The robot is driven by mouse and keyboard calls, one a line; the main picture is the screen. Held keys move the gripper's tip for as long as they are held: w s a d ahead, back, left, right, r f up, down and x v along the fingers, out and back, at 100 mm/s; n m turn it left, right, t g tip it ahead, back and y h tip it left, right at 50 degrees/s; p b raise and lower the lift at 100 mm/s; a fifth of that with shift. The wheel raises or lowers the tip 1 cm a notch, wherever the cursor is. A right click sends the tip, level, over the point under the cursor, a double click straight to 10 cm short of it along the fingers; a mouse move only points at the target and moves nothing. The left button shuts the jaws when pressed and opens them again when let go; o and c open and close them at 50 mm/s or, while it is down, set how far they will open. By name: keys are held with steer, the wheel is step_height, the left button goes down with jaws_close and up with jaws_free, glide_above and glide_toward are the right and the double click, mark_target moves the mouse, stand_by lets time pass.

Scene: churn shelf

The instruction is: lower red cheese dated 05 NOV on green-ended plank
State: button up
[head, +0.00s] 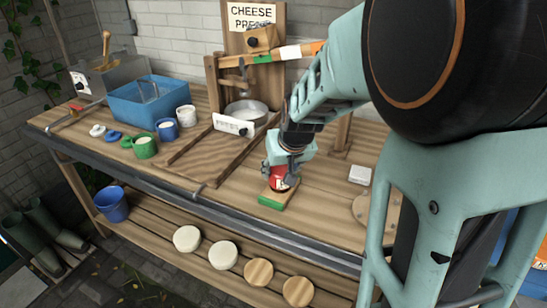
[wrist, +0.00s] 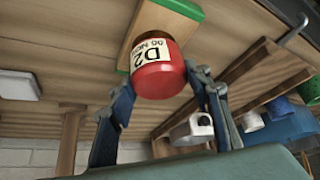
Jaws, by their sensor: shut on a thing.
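The red cheese (head: 279,183) is a small red cylinder with a white label. In the wrist view, where the scene looks upside down, the cheese (wrist: 160,78) shows a label reading D2 and what looks like 05 NOV. My gripper (head: 281,174) is shut on the cheese from both sides; its fingers (wrist: 166,92) also show in the wrist view. The green-ended plank (head: 271,201) lies on the bench directly below the cheese, its green end towards the front edge. The cheese overlaps the plank in both views; I cannot tell whether it touches it.
A wooden press with a CHEESE sign (head: 252,17) stands behind, with a draining board (head: 200,155) left of the plank. A white block (head: 360,175) and a round wooden board (head: 372,210) lie to the right. Pale and wooden discs (head: 223,255) sit on the lower shelf.

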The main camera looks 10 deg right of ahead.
steer(key=shift+f+b, duration=0.55)
stand_by(0.4)
steer(key=o, duration=1.4)
steer(key=shift+c, duration=0.2)
steer(key=shift+r, duration=0.1)
